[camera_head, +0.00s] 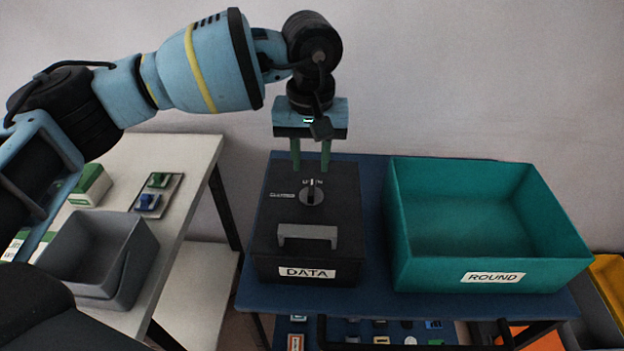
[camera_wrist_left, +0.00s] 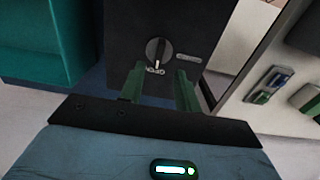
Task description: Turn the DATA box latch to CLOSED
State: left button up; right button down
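The black DATA box (camera_head: 345,215) stands on the blue table, with a grey handle and a white DATA label on its front. Its round latch knob (camera_head: 312,194) is on top and shows in the left wrist view (camera_wrist_left: 158,50). The knob's white mark points at the OPEN lettering; the CLOSED lettering (camera_head: 282,196) is to its left. My left gripper (camera_head: 310,168) points down over the rear of the box lid, behind the knob. Its green fingers are apart with nothing between them, also in the left wrist view (camera_wrist_left: 160,74). My right gripper is out of view.
A teal ROUND bin (camera_head: 410,270) stands right of the box on the blue table (camera_head: 345,300). A white table (camera_head: 180,195) at left holds a grey bin (camera_head: 140,262) and a small plate with green and blue parts (camera_head: 155,193). Small parts lie on a lower shelf.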

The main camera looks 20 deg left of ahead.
aim_at(311, 187)
pick_arm(q)
notch_tip(311, 187, down, 7)
jog(key=shift+w+r, duration=0.15)
jog(key=shift+c, duration=0.3)
grip_shut()
